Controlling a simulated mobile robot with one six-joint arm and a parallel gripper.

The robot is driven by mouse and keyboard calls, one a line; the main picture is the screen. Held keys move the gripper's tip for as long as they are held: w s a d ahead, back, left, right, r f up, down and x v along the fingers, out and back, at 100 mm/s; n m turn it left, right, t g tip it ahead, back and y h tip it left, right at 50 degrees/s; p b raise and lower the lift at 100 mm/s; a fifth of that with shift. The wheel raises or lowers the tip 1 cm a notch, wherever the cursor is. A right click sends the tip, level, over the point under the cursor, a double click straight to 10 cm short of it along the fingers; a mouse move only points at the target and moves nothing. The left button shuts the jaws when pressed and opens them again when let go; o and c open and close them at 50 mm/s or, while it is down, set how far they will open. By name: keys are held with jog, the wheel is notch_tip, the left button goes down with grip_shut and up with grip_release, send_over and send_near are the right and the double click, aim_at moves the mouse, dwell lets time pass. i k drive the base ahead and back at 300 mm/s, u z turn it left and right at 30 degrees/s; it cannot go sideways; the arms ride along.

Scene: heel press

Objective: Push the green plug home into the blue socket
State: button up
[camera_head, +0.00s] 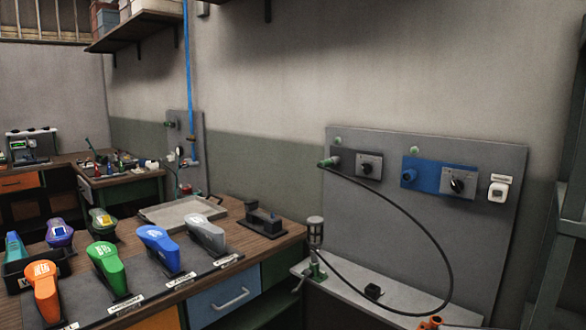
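The green plug (327,162) is on the grey wall panel at the right, at the left end of a dark plate with a knob (369,166). A black cable (432,240) runs from it, loops to the right and comes back down towards the bench. I cannot tell how far the plug sits in anything there. The blue socket (408,176) is at the left end of a blue plate (430,180), to the right of the dark plate, with no plug visible in it. My gripper is not in view.
A white switch box (499,190) is right of the blue plate. A narrow ledge (395,298) below the panel carries a grey cylinder on a green stand (315,235) and a small black block (373,292).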

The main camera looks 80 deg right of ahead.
aim_at(327, 163)
jog(key=u, duration=0.35)
jog(key=k, duration=1.1)
jog(key=z, duration=1.15)
jog(key=i, duration=0.75)
jog(key=z, duration=0.05)
